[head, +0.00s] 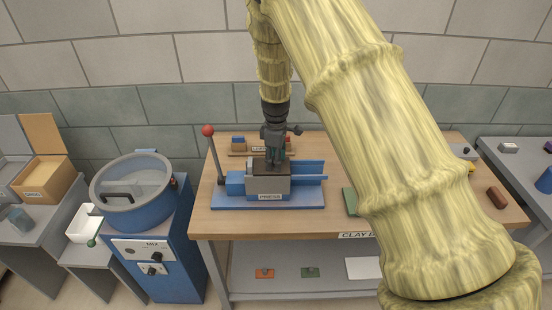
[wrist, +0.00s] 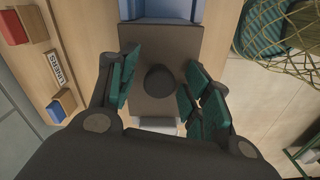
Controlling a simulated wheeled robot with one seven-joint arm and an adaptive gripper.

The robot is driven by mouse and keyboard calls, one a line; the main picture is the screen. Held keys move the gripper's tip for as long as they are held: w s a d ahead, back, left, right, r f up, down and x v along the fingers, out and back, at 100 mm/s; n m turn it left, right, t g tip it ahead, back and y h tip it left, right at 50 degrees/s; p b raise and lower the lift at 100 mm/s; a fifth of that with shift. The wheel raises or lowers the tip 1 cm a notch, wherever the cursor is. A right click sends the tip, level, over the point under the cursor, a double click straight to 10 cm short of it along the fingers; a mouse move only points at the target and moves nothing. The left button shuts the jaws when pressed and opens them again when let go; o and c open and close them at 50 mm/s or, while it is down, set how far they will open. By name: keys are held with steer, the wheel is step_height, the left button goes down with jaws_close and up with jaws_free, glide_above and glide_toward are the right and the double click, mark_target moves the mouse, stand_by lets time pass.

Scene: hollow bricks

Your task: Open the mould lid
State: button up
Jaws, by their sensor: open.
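The mould lid (wrist: 160,45) is a dark flat plate with a round black knob (wrist: 160,79) in its middle. In the head view the lid (head: 257,169) lies flat on top of the grey mould box (head: 268,187) labelled PRESS, so it looks closed. My gripper (head: 275,157) is right above the lid, pointing down. In the wrist view my gripper (wrist: 163,88) is open, with green finger pads on either side of the knob and gaps between pads and knob. The fingers hide part of the lid in the head view.
A lever with a red ball (head: 208,131) stands left of the press. A rack labelled LINERS (wrist: 55,72) with red and blue blocks lies behind it. A blue mixer (head: 140,200) stands left of the wooden table (head: 215,222). My arm covers much of the table's right side.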

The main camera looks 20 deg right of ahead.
jaws_close()
steer(key=shift+d, duration=0.15)
